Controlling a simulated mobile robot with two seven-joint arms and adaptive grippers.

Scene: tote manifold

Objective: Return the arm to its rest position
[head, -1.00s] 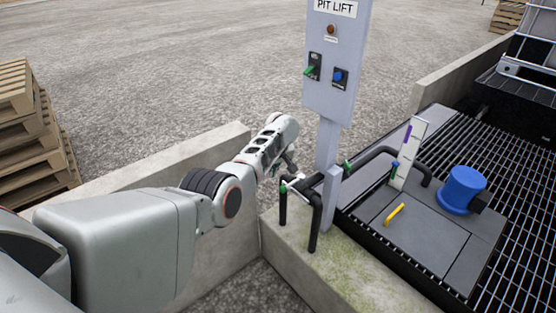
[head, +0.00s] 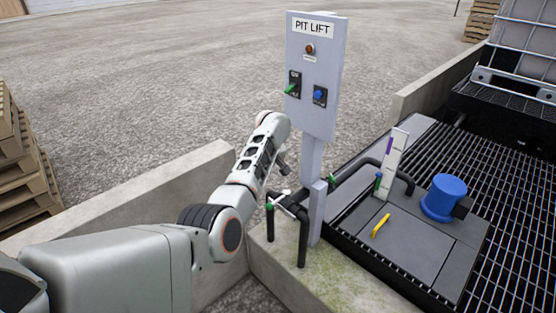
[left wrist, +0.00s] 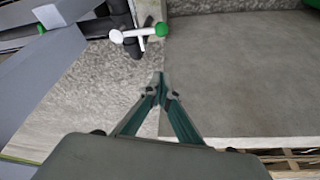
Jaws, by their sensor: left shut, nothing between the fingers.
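My left arm reaches in from the left in the head view, its forearm bent upward at the wrist. My left gripper (head: 282,168) hangs at its end, small and partly hidden, just above the black pipes (head: 300,230). In the left wrist view the left gripper (left wrist: 160,82) has its green fingers together at the tips, with nothing between them. A white T-shaped handle (left wrist: 138,34) with a green end lies beyond the fingertips, apart from them. My right gripper is not in view.
The PIT LIFT panel (head: 313,80) stands on a post close right of my wrist. A low concrete wall (head: 140,190) runs behind my arm. A blue motor (head: 444,197) and yellow handle (head: 381,227) sit right. Pallets (head: 22,165) stand left; open gravel lies beyond.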

